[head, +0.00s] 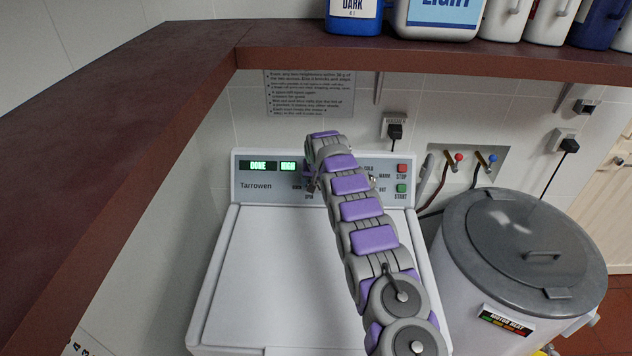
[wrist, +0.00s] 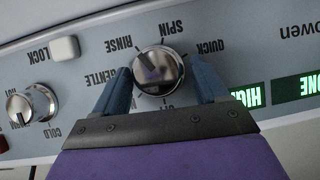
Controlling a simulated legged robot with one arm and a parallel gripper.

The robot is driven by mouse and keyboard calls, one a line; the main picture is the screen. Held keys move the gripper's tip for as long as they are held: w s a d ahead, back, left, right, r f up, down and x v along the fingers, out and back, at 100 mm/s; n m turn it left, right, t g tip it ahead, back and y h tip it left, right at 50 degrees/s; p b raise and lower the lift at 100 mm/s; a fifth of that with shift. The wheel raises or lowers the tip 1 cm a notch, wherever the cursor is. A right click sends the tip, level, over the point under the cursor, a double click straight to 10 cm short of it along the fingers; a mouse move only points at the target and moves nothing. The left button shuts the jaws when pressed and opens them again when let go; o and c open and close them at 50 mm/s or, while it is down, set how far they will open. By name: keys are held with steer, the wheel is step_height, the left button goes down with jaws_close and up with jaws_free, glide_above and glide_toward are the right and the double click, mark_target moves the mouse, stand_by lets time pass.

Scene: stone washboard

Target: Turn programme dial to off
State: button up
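The programme dial (wrist: 158,72) is a round chrome knob on the grey panel in the wrist view, where the lettering is upside down. SPIN, RINSE, GENTLE and QUICK are printed around it. A label below it, partly hidden by my gripper, looks like OFF. A dark mark on the knob's face points to the picture's upper left, roughly toward RINSE. My gripper (wrist: 158,68) is open, with one blue finger on each side of the dial. The fingertips are very close to the knob; contact is unclear. In the head view my arm hides the dial.
The washer's panel (head: 258,185) has a display reading DONE and HIGH (head: 288,167). A second knob (wrist: 33,103) and a LOCK button (wrist: 64,49) sit beside the dial. A brown shelf (head: 420,58) with bottles overhangs the washer. A grey-lidded tub (head: 520,240) stands at right.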

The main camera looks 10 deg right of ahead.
steer(key=shift+d, duration=0.25)
steer(key=c, duration=0.8)
steer(key=shift+a, duration=0.1)
steer(key=shift+c, duration=0.2)
